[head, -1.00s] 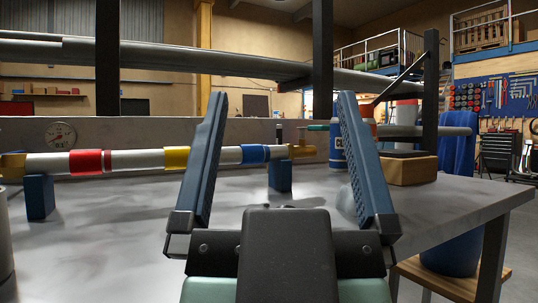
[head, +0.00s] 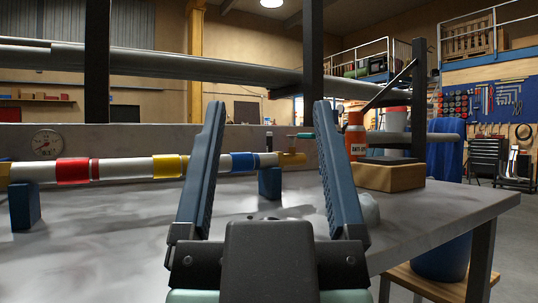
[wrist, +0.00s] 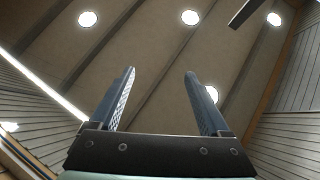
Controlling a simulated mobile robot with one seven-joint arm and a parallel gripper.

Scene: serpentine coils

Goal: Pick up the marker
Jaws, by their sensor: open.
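My gripper (head: 269,104) is open and empty in the head view, its two blue fingers pointing forward and up above the grey table. It is also open in the wrist view (wrist: 160,73), with only the ceiling behind it. I cannot pick out the marker for certain in either view. A small dark upright thing (head: 269,141) stands beyond the fingers near the pipe's right end, too small to identify. A small teal thing (head: 305,135) shows beside the right finger. The right finger hides part of the table behind it.
A pipe with coloured bands (head: 125,168) rests on blue blocks across the table (head: 120,245). An orange bottle (head: 356,142) and a wooden box (head: 388,176) stand at the right. A grey rounded lump (head: 370,208) is beside the right finger. Dark posts and overhead pipes rise behind.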

